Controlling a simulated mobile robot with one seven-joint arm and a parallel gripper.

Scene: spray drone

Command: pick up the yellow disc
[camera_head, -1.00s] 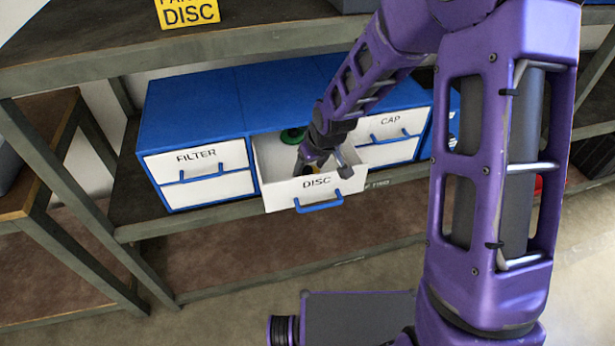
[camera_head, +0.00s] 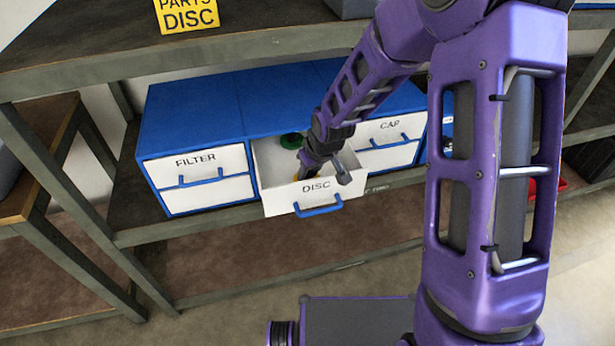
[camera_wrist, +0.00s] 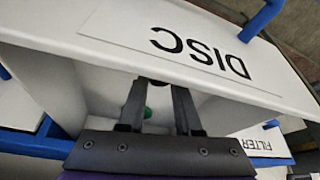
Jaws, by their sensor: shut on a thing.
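The open drawer labelled DISC (camera_head: 268,190) sticks out of the blue cabinet. My gripper (camera_head: 303,172) reaches down into it behind the front panel. A small patch of the yellow disc (camera_head: 296,177) shows at my fingers; the rest is hidden by my gripper and the drawer front. In the wrist view, my gripper's two dark fingers (camera_wrist: 160,88) point into the drawer and the front panel (camera_wrist: 120,30) crosses close by their tips. My gripper is shut on the disc, still inside the drawer. A green disc (camera_head: 291,139) lies further back in the drawer.
The blue cabinet (camera_head: 195,107) stands on a shelf, with closed drawers marked FILTER (camera_head: 200,178) and CAP (camera_head: 392,142) on either side. A shelf board with a yellow PARTS DISC sign (camera_head: 187,15) is above. The drawer walls and front panel surround my fingers closely.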

